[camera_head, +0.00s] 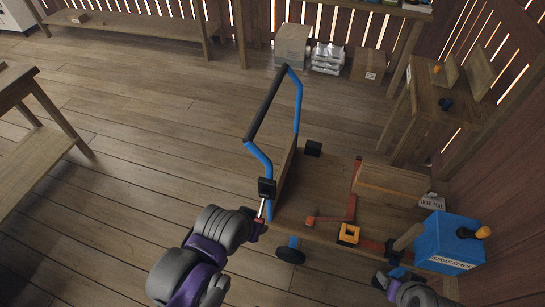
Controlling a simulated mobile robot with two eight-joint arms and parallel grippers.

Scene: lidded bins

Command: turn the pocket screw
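I cannot make out a pocket screw for sure. A cart (325,190) with a wooden deck and a blue frame stands in front of me. My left gripper (261,222) is at the cart's left side, by the foot of the blue handle. A thin pale rod with red at its base shows at its tip, just below a small black block (266,187) on the handle upright. Whether the fingers hold the rod is too small to tell. My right arm comes in at the bottom right. Its gripper (397,272) is small and partly hidden near the cart's front right corner.
On the cart lie an orange square piece (348,234), a red-headed tool (312,219) and a wooden board (392,180). A labelled blue box (448,240) stands at the right. Boxes (292,45) sit by the back wall.

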